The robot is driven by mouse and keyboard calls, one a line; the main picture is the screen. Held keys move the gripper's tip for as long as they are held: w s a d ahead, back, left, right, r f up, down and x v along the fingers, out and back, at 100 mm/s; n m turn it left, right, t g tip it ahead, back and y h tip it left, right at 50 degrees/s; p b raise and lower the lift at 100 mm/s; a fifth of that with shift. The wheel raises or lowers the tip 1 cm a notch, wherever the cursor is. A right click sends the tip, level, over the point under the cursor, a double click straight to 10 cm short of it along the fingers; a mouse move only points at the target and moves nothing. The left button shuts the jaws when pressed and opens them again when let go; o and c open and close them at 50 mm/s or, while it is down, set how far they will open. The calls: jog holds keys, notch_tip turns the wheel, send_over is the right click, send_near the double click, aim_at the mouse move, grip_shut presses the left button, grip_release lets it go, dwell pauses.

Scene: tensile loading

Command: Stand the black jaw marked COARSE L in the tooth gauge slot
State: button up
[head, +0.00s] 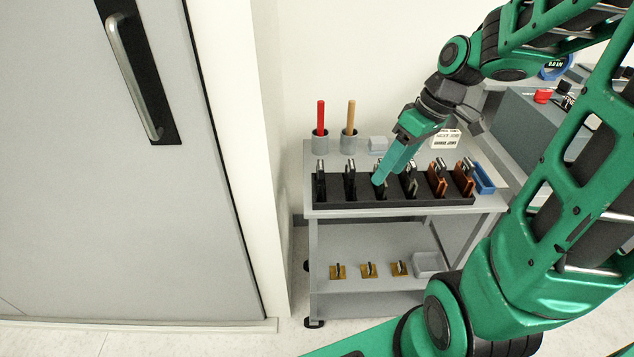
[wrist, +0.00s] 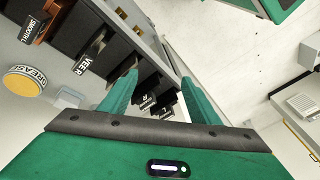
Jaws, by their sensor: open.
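A black rack (head: 390,198) on the cart top holds several upright jaws, dark ones to the left and orange-brown ones to the right. My gripper (head: 385,177) is open over the rack's middle, and in the wrist view it (wrist: 160,88) has its fingers spread with nothing clearly held. Beyond the fingers are two dark jaws with small white labels, one seeming to end in R (wrist: 148,101) and one in L (wrist: 166,112); the rest is unreadable, so I cannot tell which is COARSE L. I cannot identify the tooth gauge slot for certain.
Two grey cups (head: 320,144) with red and tan sticks, a grey block (head: 377,144) and a white sign (head: 446,139) stand behind the rack. A blue holder (head: 484,179) is at its right. The lower shelf (head: 350,295) carries brass pieces (head: 369,269) and a grey tray (head: 430,264).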

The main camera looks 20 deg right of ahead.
aim_at(320, 180)
jog(key=w+a+f+n+y, duration=0.1)
jog(key=w+a+n, duration=0.2)
jog(key=w, duration=0.1)
jog(key=w+a+f+n+y, duration=0.2)
jog(key=w+a+n, duration=0.1)
jog(key=w+a, duration=0.1)
jog(key=w+a+f+n+t+y, duration=0.1)
jog(key=w+a+n+y, duration=0.1)
jog(key=w+a+n, duration=0.1)
jog(key=shift+w+a+f+n, duration=0.2)
jog(key=shift+w+a, duration=0.1)
jog(key=shift+w, duration=0.2)
jog(key=shift+w+a+f+n, duration=0.1)
jog(key=shift+w+a+n, duration=0.15)
jog(key=shift+w, duration=0.25)
jog(key=shift+s+x, duration=0.15)
jog(key=shift+x, duration=1.2)
jog(key=shift+s+x, duration=0.15)
jog(key=shift+x, duration=1.15)
jog(key=shift+f, duration=0.1)
grip_shut()
